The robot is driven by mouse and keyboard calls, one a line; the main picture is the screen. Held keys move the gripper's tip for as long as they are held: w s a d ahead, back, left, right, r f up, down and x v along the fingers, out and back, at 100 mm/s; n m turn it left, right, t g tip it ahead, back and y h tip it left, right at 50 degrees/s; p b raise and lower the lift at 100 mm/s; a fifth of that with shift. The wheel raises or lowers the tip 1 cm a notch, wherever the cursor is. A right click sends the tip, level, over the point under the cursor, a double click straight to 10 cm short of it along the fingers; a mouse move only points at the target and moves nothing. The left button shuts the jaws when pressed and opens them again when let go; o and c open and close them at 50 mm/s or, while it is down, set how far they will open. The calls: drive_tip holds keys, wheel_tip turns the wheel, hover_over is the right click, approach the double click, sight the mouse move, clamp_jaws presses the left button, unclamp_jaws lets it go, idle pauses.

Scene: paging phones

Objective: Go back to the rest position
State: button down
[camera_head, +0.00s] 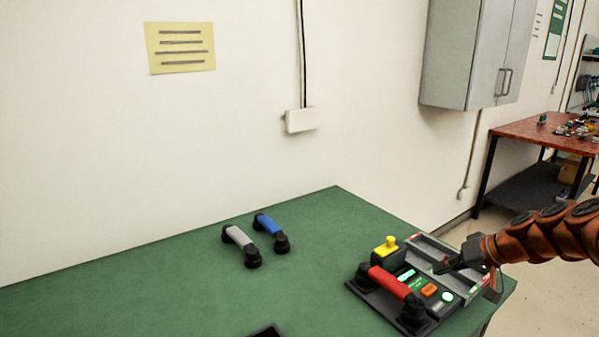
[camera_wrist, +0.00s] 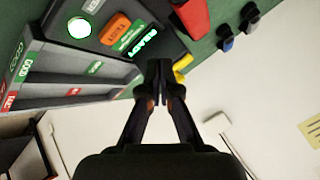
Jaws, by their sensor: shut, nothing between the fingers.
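My gripper (camera_head: 441,267) is at the right end of the green table (camera_head: 150,270), above the paging console. In the wrist view my gripper (camera_wrist: 159,68) has its fingers together with nothing between them. In the wrist view the screen (camera_wrist: 138,43) reads "READY". I cannot tell whether the fingertips touch the console.
A grey handset (camera_head: 239,238) and a blue handset (camera_head: 268,225) lie mid-table. A grey tray-like unit with compartments (camera_head: 452,250) is behind the console. A dark object (camera_head: 266,331) shows at the bottom edge. A grey wall cabinet (camera_head: 463,55) hangs at upper right. The table's left part is clear.

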drive_tip(key=s+a+r+n+g+p, duration=0.1)
drive_tip(key=s+a+r+g+p, duration=0.15)
drive_tip(key=s+a, duration=0.6)
drive_tip(key=s+a+r+n+g+p, duration=0.1)
drive_tip(key=s+a+r+n+g, duration=0.3)
drive_tip(key=a, duration=0.7)
drive_tip(key=s+f+m+g+h+p, duration=0.2)
drive_tip(key=s+m+h+p, duration=0.1)
drive_tip(key=s, duration=2.1)
drive_tip(key=m+h, duration=0.1)
drive_tip(key=h, duration=0.1)
drive_tip(key=shift+s+a+h, duration=0.15)
drive_tip(key=shift+h, duration=0.25)
